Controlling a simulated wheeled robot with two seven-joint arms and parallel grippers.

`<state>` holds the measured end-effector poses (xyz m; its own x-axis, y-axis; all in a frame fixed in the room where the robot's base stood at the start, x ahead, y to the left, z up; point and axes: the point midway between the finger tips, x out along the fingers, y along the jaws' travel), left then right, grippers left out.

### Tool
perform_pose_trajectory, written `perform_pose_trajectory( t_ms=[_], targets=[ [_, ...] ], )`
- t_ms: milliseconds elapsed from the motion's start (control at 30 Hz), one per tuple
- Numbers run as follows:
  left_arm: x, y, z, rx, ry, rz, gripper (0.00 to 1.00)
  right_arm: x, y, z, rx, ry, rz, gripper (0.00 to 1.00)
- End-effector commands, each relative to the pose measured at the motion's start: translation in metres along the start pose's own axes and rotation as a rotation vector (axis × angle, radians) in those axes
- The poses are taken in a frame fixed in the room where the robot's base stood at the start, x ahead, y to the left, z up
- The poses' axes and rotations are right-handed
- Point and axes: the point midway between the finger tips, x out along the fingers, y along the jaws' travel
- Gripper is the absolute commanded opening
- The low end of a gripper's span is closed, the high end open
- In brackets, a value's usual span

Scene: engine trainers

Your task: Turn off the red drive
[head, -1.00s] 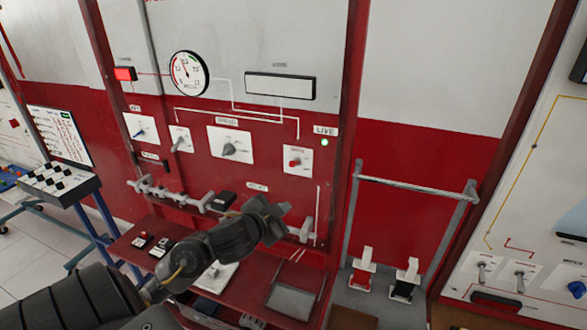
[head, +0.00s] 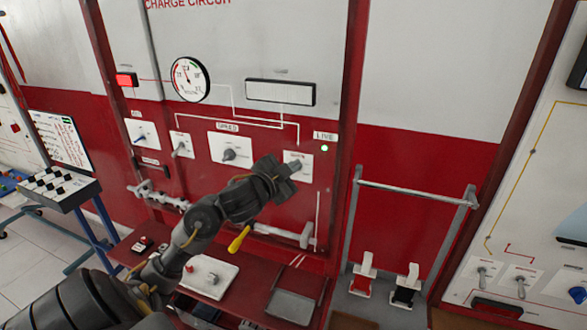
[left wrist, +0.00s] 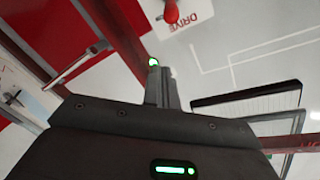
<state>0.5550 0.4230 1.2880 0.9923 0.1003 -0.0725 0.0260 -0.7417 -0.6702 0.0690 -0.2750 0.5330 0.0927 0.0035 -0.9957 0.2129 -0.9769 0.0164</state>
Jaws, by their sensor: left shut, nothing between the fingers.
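The red drive knob (left wrist: 171,12) sits on a white plate marked DRIVE (left wrist: 195,14) at the top edge of the left wrist view. In the head view the drive plate (head: 306,157) is on the red panel, and its knob is hidden behind my left gripper (head: 293,168). My left gripper is shut and empty, with its fingertips (left wrist: 160,76) in front of the panel beside the knob. I cannot tell whether they touch anything. A green lamp (head: 324,148) by the LIVE label is lit. My right gripper is not in view.
A round gauge (head: 190,79) and a lit red lamp (head: 126,79) are at the upper left of the panel. A grey rotary knob (head: 230,154) is left of the drive plate. A yellow handle (head: 239,239) is below my arm, above the red shelf (head: 255,270).

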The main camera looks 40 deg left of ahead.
Motion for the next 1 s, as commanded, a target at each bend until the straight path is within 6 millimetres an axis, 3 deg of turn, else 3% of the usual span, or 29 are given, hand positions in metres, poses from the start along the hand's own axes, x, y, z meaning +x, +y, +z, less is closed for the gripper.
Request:
perform_pose_trajectory(
  t_ms=[267, 533, 1000],
  targets=[
    [0.057, -0.001, -0.002, -0.006, 0.000, 0.000, 0.00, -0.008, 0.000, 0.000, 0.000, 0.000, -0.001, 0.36],
    [0.043, 0.000, 0.031, 0.000, -0.002, 0.002, 0.00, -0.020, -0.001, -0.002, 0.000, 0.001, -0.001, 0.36],
    [0.041, 0.001, 0.038, 0.000, 0.001, 0.000, 0.00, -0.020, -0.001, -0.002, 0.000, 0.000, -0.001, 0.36]
  ],
)
